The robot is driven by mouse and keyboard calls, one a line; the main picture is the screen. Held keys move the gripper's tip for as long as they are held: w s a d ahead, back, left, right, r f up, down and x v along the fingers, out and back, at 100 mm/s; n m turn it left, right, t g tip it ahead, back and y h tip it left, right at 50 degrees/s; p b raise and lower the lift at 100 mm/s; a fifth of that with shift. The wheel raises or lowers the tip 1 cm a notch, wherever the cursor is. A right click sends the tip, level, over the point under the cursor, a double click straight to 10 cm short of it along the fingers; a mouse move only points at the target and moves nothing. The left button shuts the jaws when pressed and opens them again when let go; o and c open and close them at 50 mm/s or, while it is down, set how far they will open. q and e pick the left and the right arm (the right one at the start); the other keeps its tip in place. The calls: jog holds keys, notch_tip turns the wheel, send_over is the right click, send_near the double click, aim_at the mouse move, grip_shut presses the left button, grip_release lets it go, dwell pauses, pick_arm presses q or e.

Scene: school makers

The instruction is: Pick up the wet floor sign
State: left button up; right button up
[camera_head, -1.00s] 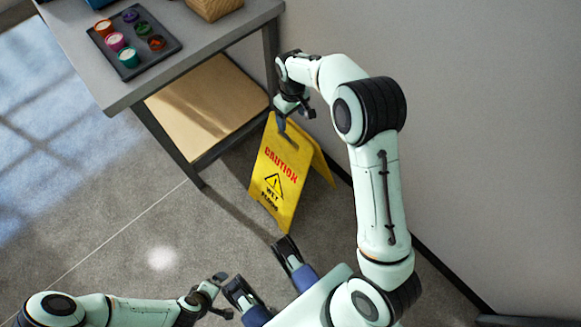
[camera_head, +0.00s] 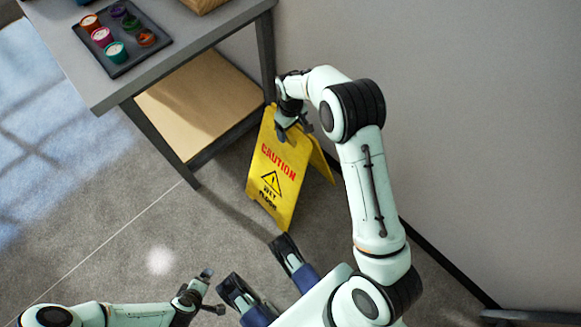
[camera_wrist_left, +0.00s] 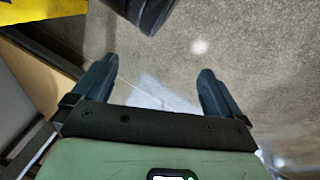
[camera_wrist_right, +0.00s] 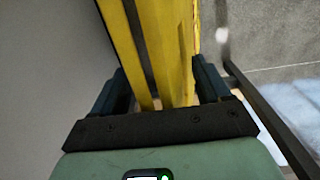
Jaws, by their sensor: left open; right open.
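The yellow wet floor sign (camera_head: 275,178) stands upright and spread on the floor, with its "CAUTION WET FLOOR" face toward me. My right gripper (camera_head: 292,131) is open at the sign's top edge. In the right wrist view the sign's two yellow panels (camera_wrist_right: 172,50) run up between the open fingers of the right gripper (camera_wrist_right: 165,90). My left gripper (camera_head: 214,292) is low over the floor at the lower left, away from the sign. In the left wrist view the left gripper (camera_wrist_left: 155,85) is open and empty. A yellow corner of the sign (camera_wrist_left: 28,10) shows at upper left.
A grey table (camera_head: 95,85) with a wooden lower shelf (camera_head: 200,100) stands just left of the sign. A dark tray (camera_head: 122,40) of paint pots is on top. A plain wall (camera_head: 450,110) is close on the right. The floor at left is clear.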

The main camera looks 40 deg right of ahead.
jog(key=shift+r, duration=0.1)
grip_shut()
